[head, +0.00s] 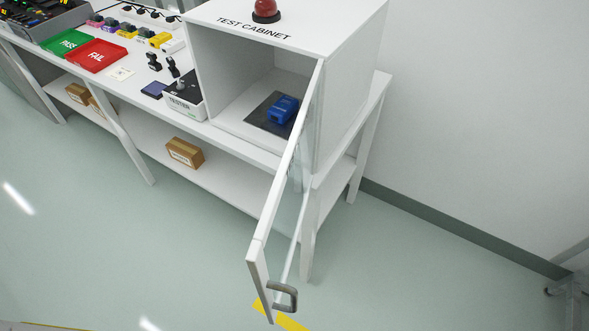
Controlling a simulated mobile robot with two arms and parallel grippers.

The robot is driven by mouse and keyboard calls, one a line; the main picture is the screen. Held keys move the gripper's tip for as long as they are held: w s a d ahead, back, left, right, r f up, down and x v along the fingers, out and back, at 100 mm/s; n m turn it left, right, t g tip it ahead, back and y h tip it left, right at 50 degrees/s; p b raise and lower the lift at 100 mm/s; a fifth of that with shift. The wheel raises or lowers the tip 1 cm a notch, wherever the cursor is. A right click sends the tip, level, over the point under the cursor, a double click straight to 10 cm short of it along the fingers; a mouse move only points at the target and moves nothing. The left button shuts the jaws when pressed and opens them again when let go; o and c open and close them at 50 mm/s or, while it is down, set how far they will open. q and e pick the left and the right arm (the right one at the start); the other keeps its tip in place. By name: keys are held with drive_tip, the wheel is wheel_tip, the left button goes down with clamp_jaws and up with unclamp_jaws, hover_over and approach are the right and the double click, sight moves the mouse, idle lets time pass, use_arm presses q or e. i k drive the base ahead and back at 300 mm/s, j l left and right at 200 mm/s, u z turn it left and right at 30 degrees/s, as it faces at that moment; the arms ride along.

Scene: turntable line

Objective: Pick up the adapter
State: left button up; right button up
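A blue device (283,109) sits on a dark mat (258,119) inside the open test cabinet (225,62); it may be the adapter, but I cannot tell for sure. Several small coloured parts, among them a yellow one (159,40) and a purple one (95,21), stand in a row at the back of the white bench. Any of these could also be an adapter; they are too small to tell. Neither of my grippers shows in the head view.
The cabinet's glass door (286,190) stands open toward me, with a metal handle (284,296). A green PASS tray (66,42), a red FAIL tray (96,55) and a tester (183,96) are on the bench. A cardboard box (185,152) lies on the lower shelf. Floor in front is clear.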

sight(282, 109)
drive_tip(key=i+j+z, duration=0.15)
drive_tip(key=j, duration=0.65)
drive_tip(key=i+j+z, duration=0.2)
drive_tip(key=j, duration=0.65)
drive_tip(key=j+z, duration=0.15)
drive_tip(key=j, duration=0.65)
